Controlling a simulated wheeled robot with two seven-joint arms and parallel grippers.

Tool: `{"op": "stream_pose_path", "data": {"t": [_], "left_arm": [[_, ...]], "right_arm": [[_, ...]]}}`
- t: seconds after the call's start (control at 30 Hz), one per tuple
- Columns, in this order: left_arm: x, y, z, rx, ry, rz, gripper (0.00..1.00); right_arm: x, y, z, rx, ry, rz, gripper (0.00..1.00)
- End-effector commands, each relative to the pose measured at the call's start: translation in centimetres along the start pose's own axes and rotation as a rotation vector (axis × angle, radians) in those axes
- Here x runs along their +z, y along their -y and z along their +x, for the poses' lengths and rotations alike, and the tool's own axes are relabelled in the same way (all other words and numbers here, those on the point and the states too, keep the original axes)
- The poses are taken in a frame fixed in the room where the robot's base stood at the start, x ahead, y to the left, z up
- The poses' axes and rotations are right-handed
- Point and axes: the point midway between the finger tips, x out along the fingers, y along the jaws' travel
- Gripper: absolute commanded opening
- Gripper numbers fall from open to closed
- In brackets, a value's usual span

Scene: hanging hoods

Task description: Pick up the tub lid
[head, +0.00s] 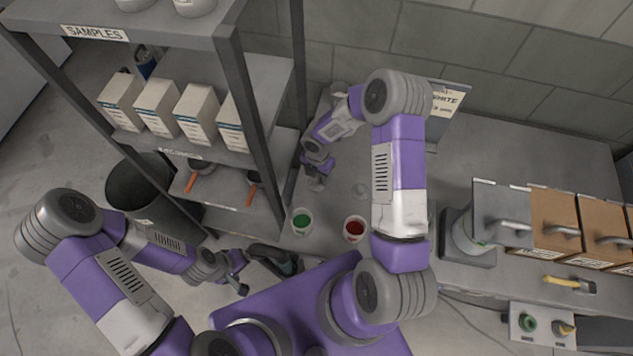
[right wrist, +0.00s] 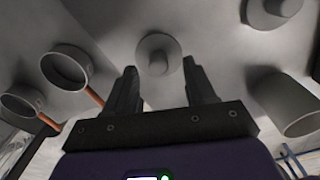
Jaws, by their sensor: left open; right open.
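A small pale round lid-like piece (head: 316,184) lies on the grey worktop, just below my right gripper (head: 317,165). In the right wrist view a grey disc with a central knob (right wrist: 158,58) shows beyond the gap between the open fingers (right wrist: 163,88); nothing is between them. A second pale round piece (head: 361,190) lies to the right. A tub with green contents (head: 302,221) and a tub with red contents (head: 354,229) stand nearer to me, both uncovered. I cannot tell which piece is the tub lid. My left gripper (head: 238,277) is open and empty, low at the left.
A dark shelf rack (head: 230,90) with white boxes (head: 158,106) and orange-handled pans (head: 253,188) stands left of the right gripper. A black bin (head: 150,195) is on the floor. Brown-fronted drawers (head: 553,228) stand at right. A sign (head: 447,100) stands at the wall.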

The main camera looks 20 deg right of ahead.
Motion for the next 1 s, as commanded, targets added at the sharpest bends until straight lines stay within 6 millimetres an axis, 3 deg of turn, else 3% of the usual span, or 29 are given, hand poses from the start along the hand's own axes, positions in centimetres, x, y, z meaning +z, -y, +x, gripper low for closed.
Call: {"op": "stream_pose_path", "data": {"t": [0.13,0.43,0.8,1.0], "left_arm": [[0.0,0.1,0.2,0.0,-0.001,0.0,0.98],[0.0,0.1,0.2,0.0,-0.001,0.0,0.98],[0.0,0.1,0.2,0.0,0.0,0.0,0.98],[0.0,0.1,0.2,0.0,0.0,0.0,0.98]], "right_arm": [[-0.1,-0.1,2.0,-0.001,-0.001,-0.001,0.55],[0.0,-0.1,2.3,0.002,0.0,0.001,0.55],[0.0,-0.1,2.3,0.002,0.0,0.001,0.0],[0.0,-0.1,2.3,0.002,0.0,0.001,0.0]]}}
